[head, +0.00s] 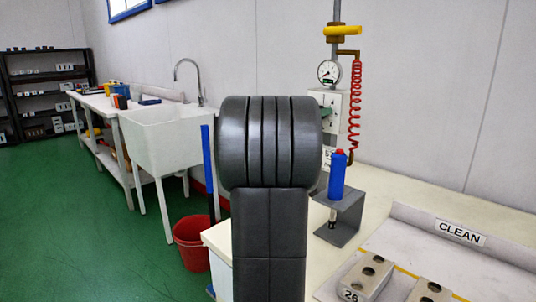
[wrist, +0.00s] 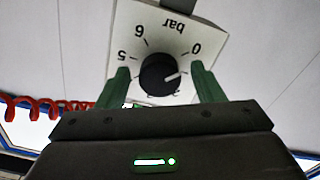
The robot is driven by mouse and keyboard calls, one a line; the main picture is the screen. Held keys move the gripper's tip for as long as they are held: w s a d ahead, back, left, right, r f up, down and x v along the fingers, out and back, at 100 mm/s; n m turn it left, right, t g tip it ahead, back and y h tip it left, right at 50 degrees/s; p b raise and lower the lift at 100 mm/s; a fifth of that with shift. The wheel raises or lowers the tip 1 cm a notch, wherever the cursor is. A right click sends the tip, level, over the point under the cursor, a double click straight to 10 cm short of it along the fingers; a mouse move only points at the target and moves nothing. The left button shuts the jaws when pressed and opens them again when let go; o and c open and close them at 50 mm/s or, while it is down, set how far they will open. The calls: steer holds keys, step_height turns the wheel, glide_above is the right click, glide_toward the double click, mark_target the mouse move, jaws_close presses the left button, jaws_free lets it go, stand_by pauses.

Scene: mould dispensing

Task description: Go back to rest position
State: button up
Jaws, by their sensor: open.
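In the wrist view my gripper (wrist: 159,68) is open, with its two green fingers on either side of a black round knob (wrist: 158,77). A gap shows between the fingers and the knob. The knob sits on a white dial plate (wrist: 175,25) marked in bar, which appears upside down. Part of the white regulator panel (head: 341,112) shows just right of the arm, below a round pressure gauge (head: 328,72).
A blue dispenser (head: 337,178) stands in a grey holder (head: 351,215) on the bench, right of my arm. A red coiled hose (head: 355,105) hangs above it. A tray marked CLEAN (head: 405,212) holds metal moulds. A sink (head: 160,140) and a red bucket (head: 190,245) are left.

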steer(key=m+p, duration=0.4)
steer(key=p, duration=0.2)
steer(key=shift+r, duration=0.2)
steer(key=shift+f+m+p, duration=0.25)
steer(key=shift+m+p, duration=0.15)
steer(key=shift+p, duration=0.3)
